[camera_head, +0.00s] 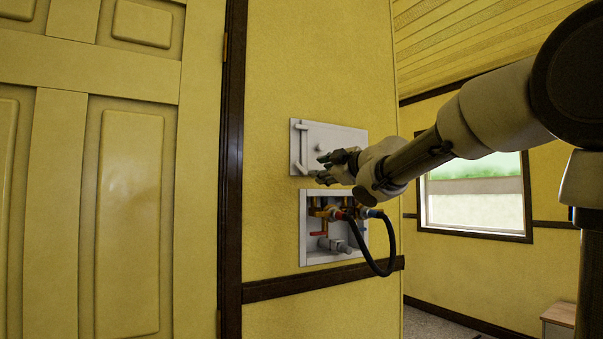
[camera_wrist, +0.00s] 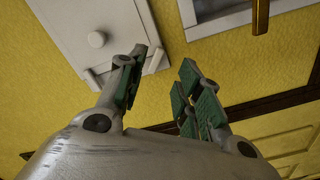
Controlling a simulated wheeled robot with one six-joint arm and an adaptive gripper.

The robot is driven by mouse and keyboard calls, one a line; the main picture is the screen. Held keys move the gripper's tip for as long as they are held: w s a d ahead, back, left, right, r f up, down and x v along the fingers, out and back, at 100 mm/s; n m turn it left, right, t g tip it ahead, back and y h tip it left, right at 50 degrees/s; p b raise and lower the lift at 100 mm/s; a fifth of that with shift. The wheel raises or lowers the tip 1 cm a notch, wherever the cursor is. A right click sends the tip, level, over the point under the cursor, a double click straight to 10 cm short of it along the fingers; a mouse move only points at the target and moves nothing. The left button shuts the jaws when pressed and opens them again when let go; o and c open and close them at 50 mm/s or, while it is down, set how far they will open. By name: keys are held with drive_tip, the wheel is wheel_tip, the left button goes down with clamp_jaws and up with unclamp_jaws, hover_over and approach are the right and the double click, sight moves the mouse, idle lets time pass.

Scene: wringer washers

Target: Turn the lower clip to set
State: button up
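A white wall panel (camera_head: 342,133) shows a raised vertical bar (camera_head: 303,148) along its left side, with small end pieces near the upper and lower corners. I cannot tell for sure which piece is the lower clip. My gripper (camera_head: 318,166) is in front of the panel's lower part, right of the bar, and hides some of the lower edge.
Just below is a recessed white box (camera_head: 303,230) with brass, red and blue valve fittings. A black hose (camera_head: 385,268) loops out of it. A dark door frame (camera_head: 231,170) and yellow door (camera_head: 135,210) stand left. Bare yellow wall lies between frame and panel.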

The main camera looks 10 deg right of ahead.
sight(304, 172)
drive_tip(key=shift+m, duration=0.6)
drive_tip(key=x, duration=0.7)
drive_tip(key=shift+w+a, duration=0.2)
drive_tip(key=shift+w, duration=0.15)
drive_tip(key=shift+c, duration=0.2)
clamp_jaws()
